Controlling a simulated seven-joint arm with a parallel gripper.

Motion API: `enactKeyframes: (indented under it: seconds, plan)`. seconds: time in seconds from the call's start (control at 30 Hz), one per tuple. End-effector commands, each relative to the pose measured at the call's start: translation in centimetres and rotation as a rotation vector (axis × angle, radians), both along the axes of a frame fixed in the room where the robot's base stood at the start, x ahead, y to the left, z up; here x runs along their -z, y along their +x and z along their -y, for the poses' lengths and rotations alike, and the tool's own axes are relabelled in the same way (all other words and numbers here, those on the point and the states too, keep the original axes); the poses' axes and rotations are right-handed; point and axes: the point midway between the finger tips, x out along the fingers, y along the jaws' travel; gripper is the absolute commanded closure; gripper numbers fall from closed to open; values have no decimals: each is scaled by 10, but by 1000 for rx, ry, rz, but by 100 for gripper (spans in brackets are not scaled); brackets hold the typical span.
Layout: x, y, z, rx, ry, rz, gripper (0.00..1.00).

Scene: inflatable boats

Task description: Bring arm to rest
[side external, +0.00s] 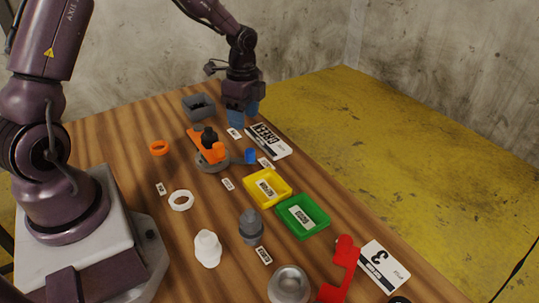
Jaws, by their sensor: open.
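My gripper (243,115) has blue fingers and points down at the far end of the wooden table (110,125). It is open, with nothing seen between the fingers. It hangs close to the grey square box (198,106) and a white label card (267,141). Whether the fingertips touch the table cannot be told. My arm reaches across the back of the table from the upper left.
An orange part with a black knob (208,145), a blue piece (250,156), a yellow tray (267,188), a green tray (302,216), a grey part (251,227), a white part (207,249), a metal bowl (289,285) and a red bracket (341,268) stand nearer the camera.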

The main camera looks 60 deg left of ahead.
Motion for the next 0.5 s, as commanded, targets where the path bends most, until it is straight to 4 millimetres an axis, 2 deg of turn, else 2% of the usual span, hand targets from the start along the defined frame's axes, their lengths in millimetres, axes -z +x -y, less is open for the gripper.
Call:
enactKeyframes:
  seconds: [0.17,0.37,0.5]
  plan:
    - [-24,-32,5,-323,44,-34,45]
    - [-70,-64,21,-629,104,16,45]
    - [-106,-92,39,-839,113,95,45]
